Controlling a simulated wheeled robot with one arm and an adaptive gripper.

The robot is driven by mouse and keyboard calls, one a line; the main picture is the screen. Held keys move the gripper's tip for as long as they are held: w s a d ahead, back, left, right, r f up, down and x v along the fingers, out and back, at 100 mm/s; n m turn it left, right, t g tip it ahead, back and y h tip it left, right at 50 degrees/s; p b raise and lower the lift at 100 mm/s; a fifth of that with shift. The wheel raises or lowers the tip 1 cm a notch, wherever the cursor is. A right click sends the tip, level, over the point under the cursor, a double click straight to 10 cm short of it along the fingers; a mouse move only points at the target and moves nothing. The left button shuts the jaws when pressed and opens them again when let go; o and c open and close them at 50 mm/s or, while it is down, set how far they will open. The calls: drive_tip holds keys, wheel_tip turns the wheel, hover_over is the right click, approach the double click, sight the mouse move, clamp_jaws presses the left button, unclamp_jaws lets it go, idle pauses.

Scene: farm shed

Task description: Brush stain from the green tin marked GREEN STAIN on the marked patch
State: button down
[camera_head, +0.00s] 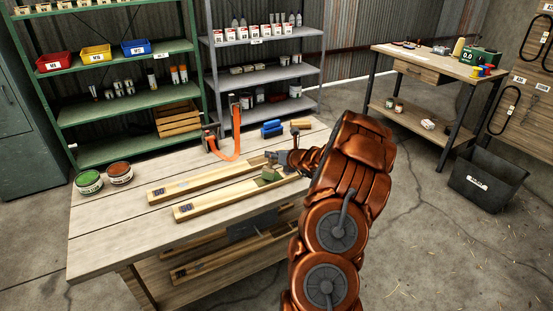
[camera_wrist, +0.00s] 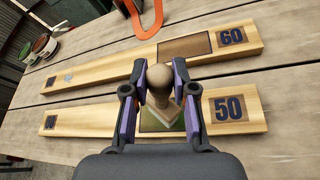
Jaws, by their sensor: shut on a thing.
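The green tin (camera_head: 89,182) stands open at the left end of the workbench, its label too small to read; it also shows in the wrist view (camera_wrist: 41,42). Two pale boards lie on the bench. The nearer board (camera_wrist: 90,119) is marked 50 and has a green area under my gripper. The farther board (camera_wrist: 110,76) is marked 60 and has a brown outlined patch (camera_wrist: 185,47). My gripper (camera_wrist: 160,106) is shut on a brush with a round wooden knob (camera_wrist: 159,76). The brush is over the green area; whether it touches is hard to tell.
A red-brown tin (camera_head: 119,172) stands beside the green one. An orange strap (camera_head: 228,145) rises behind the boards. The bench's front left is clear.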

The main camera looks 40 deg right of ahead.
drive_tip(key=shift+w+a+f+b, duration=0.1)
drive_tip(key=shift+w+a+b, duration=0.1)
drive_tip(key=shift+a+b, duration=0.55)
drive_tip(key=shift+w+a+f+b, duration=0.1)
drive_tip(key=shift+w+a+b, duration=0.1)
drive_tip(key=shift+a+b, duration=0.6)
drive_tip(key=shift+w+a+b, duration=0.2)
drive_tip(key=shift+a+b, duration=0.5)
drive_tip(key=shift+b, duration=0.05)
drive_tip(key=shift+a+r, duration=0.15)
drive_tip(key=shift+r, duration=0.05)
drive_tip(key=shift+d+r+p, duration=0.1)
drive_tip(key=shift+d+p, duration=0.2)
drive_tip(key=shift+p, duration=0.3)
drive_tip(key=shift+s+d+p, duration=0.15)
drive_tip(key=shift+d+p, duration=0.35)
drive_tip(key=shift+d, duration=0.05)
drive_tip(key=shift+s+d+p, duration=0.15)
drive_tip(key=shift+d+p, duration=0.3)
drive_tip(key=shift+d, duration=0.05)
drive_tip(key=shift+d+r+p, duration=0.1)
drive_tip(key=shift+d+p, duration=0.25)
drive_tip(key=shift+p, duration=0.1)
drive_tip(key=s+d+p, duration=0.2)
drive_tip(key=d+p, duration=0.5)
wheel_tip(320, 180, up, 8)
drive_tip(key=p, duration=0.5)
drive_tip(key=shift+f, duration=0.2)
